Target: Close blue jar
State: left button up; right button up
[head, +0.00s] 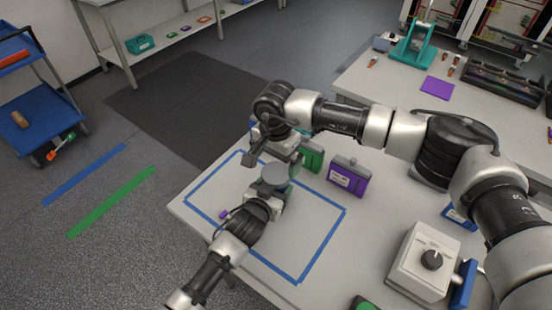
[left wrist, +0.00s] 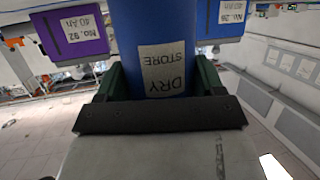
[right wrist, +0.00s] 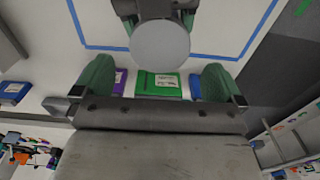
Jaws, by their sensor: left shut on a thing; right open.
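The blue jar (left wrist: 150,50) stands between the fingers of my left gripper in the left wrist view, with a "DRY STORE" label facing that camera. My left gripper (head: 270,193) is shut on its side. A grey round disc (head: 275,173) tops the jar in the head view and also shows in the right wrist view (right wrist: 160,47); I cannot tell how firmly it sits. My right gripper (head: 268,147) is open and empty, just behind and above the jar in the head view. Its green fingers are spread apart in the right wrist view (right wrist: 155,85), clear of the disc.
A green box (head: 313,158) and a purple box (head: 348,178) stand behind the jar on the white table. Blue tape (head: 320,250) outlines a mostly clear area around it. A white device with a black knob (head: 425,262) stands at the right front.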

notch_tip(320, 180, up, 12)
jog(key=shift+f, duration=0.2)
pick_arm(q)
jog(key=o, duration=1.8)
